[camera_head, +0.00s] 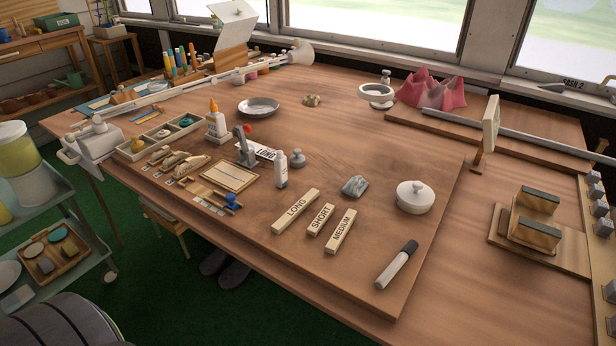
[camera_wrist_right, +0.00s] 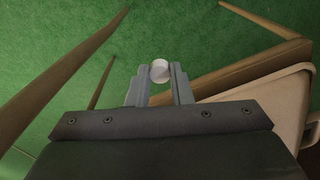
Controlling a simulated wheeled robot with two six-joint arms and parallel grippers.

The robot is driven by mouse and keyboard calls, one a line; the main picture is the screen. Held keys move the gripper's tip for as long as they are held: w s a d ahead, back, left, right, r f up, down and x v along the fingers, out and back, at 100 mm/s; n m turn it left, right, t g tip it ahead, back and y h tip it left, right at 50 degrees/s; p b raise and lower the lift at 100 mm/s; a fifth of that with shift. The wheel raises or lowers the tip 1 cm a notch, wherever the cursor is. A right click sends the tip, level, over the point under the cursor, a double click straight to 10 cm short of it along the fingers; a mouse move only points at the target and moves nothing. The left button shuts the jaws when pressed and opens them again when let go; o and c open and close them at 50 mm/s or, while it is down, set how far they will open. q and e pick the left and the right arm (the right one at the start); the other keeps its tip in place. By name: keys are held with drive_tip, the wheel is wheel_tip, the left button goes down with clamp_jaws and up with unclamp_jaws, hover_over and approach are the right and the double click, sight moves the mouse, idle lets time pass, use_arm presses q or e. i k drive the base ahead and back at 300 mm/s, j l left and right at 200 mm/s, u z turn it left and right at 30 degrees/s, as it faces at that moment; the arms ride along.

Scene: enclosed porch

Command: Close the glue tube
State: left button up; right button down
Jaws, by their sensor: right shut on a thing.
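A small white tube (camera_head: 281,170) with a narrow top stands upright on the wooden board near its middle. I cannot tell whether its top is open or capped. A white glue bottle (camera_head: 216,124) with an orange tip stands upright farther back and left. In the right wrist view, my right gripper (camera_wrist_right: 160,72) is shut on a small round white thing (camera_wrist_right: 160,69), which looks like a cap. Behind it are green floor and wooden legs, so no tube shows near it there. Neither gripper shows in the head view.
A small tray (camera_head: 229,177) is left of the tube. A pale seat edge (camera_wrist_right: 290,100) is close to my right gripper.

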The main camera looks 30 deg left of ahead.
sight(280, 160)
drive_tip(key=u, duration=1.25)
